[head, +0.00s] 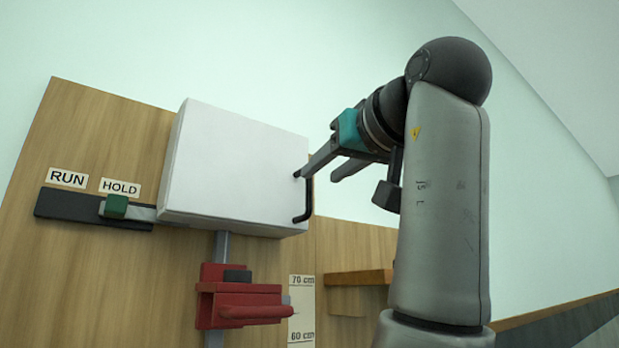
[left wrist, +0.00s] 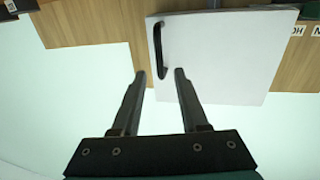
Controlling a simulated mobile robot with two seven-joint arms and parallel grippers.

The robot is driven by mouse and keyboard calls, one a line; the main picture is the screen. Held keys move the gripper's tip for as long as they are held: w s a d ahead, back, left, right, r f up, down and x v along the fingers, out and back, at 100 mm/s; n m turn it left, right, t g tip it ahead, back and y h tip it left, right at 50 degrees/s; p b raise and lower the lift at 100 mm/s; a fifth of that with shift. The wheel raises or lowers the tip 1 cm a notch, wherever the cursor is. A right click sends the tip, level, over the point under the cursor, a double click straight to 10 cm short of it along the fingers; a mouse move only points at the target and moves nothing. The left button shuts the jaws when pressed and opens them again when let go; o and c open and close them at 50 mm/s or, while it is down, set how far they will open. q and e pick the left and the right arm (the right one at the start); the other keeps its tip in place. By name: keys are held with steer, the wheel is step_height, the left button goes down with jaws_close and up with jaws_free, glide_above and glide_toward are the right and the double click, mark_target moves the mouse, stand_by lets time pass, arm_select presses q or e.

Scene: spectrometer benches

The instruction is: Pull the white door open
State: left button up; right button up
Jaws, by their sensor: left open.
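The white door (head: 235,165) is a thick white panel against the wooden board and looks shut. It fills the upper right of the left wrist view (left wrist: 225,55). Its black bar handle (head: 307,205) runs along the right edge, and in the left wrist view the handle (left wrist: 157,48) is at the door's left edge. My left gripper (head: 316,177) is open, its fingertips close to the handle. In the left wrist view my left gripper (left wrist: 160,72) has the handle's lower end between its fingertips in the picture; contact cannot be told. My right gripper is not in view.
A green slider knob (head: 116,206) sits on a dark track under the HOLD label (head: 120,187), beside the RUN label (head: 68,178). A red clamp (head: 240,300) on a grey post is below the door. A wooden ledge (head: 357,277) is at the lower right.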

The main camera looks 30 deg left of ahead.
mark_target(310, 183)
arm_select(q)
steer(key=p+x, duration=0.1)
steer(key=x, duration=0.5)
steer(key=shift+w+a+p, duration=0.25)
steer(key=shift+a+p, duration=0.05)
steer(key=shift+p, duration=0.05)
jaws_close()
stand_by(1.1)
